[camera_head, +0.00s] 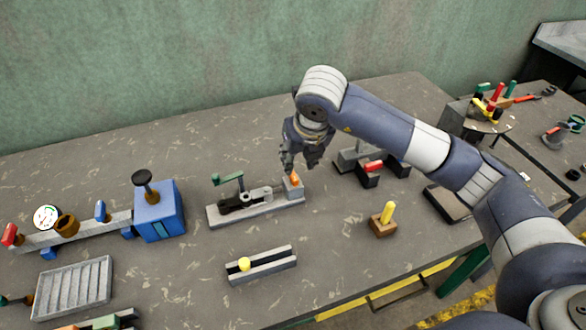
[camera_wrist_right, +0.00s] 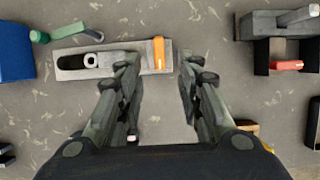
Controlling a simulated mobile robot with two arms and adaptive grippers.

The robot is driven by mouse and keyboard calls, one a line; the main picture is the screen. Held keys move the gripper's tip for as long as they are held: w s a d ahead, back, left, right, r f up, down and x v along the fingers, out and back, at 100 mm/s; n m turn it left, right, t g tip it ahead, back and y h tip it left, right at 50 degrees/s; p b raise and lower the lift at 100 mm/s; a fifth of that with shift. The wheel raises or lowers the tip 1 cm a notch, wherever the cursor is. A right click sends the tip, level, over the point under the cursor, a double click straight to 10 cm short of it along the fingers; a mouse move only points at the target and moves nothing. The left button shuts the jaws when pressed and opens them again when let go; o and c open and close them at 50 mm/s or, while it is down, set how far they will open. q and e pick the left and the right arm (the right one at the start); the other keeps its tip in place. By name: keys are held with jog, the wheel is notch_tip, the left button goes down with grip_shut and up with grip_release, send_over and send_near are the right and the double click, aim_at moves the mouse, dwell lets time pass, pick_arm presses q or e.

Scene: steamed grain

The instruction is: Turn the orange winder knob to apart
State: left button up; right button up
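The orange winder knob (camera_head: 294,177) sits on the grey block at the right end of a grey base (camera_head: 258,212) on the table. It also shows in the right wrist view (camera_wrist_right: 159,54) as an upright orange bar. My right gripper (camera_head: 298,166) points down just above the knob. In the wrist view its two fingers (camera_wrist_right: 158,66) are spread, with the knob showing between the fingertips and apart from both. How far the tips are above the knob is hard to tell. My left gripper is not in view.
A green-handled crank (camera_head: 228,179) stands at the device's left. A blue box (camera_head: 158,212) is further left. A grey clamp with a red part (camera_head: 372,168) is close on the right. A yellow peg block (camera_head: 384,220) and a slotted rail (camera_head: 262,265) are in front.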

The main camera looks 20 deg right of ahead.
aim_at(293, 175)
jog(key=p+x, duration=0.1)
jog(key=x, duration=0.7)
jog(key=shift+a+f+p, duration=0.1)
jog(key=shift+f+p, duration=0.05)
jog(key=shift+p, duration=0.2)
grip_shut()
